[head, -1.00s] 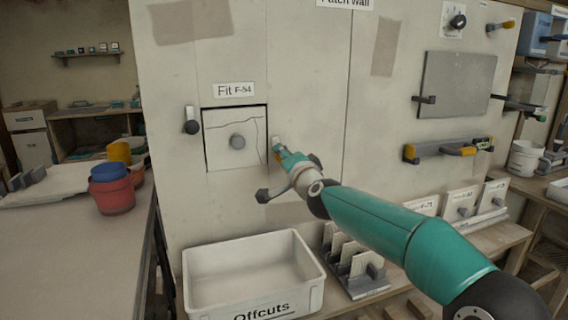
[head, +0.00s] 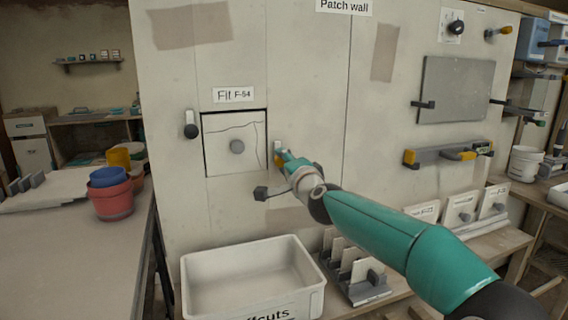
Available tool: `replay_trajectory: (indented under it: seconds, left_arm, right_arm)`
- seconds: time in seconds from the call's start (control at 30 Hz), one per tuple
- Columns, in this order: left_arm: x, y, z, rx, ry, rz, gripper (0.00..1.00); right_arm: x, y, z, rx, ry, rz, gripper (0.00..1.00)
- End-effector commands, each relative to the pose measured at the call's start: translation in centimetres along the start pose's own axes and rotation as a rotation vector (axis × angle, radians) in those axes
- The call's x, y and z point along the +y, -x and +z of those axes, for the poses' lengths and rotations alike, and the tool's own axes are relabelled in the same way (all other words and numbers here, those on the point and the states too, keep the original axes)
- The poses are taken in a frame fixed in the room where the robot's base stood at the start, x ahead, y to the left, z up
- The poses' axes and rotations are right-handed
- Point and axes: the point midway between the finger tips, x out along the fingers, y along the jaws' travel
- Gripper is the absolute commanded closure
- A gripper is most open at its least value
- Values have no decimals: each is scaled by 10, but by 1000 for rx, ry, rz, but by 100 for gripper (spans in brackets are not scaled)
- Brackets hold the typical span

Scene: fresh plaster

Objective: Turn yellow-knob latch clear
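The square cracked panel (head: 222,154) with a grey round knob sits in its opening under the "Fit F-54" label (head: 233,95). The latch (head: 278,146) at the panel's right edge shows as a small pale piece. A bit of yellow (head: 280,160) shows just below it, at my fingertips. My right gripper (head: 284,158) reaches in from the right and covers most of this latch. Its fingers are too small and hidden to tell whether they are shut on the knob. A second latch with a black knob (head: 191,131) is left of the panel. My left gripper is out of view.
A white "Offcuts" bin (head: 205,292) stands below the panel. A rack of plates (head: 367,288) is to its right. A yellow-ended grey bar (head: 440,155) and a grey board (head: 456,88) are on the wall at right. Red and blue pots (head: 113,200) stand at left.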

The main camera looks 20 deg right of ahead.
Motion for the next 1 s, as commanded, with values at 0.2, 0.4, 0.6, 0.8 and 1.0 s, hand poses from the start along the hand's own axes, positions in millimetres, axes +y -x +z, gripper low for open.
replay_trajectory:
  seconds: [0.2,0.4,0.6,0.8,1.0]
  left_arm:
    - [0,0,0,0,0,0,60]
    - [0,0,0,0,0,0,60]
    - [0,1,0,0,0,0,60]
    - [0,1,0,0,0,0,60]
    - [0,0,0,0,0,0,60]
  right_arm:
    - [-1,0,2,-3,2,-1,43]
    - [-2,1,2,-4,3,-2,43]
    - [-2,13,2,-4,4,-1,43]
    - [-2,42,2,-4,3,-3,43]
    - [-1,80,1,-4,2,-2,43]
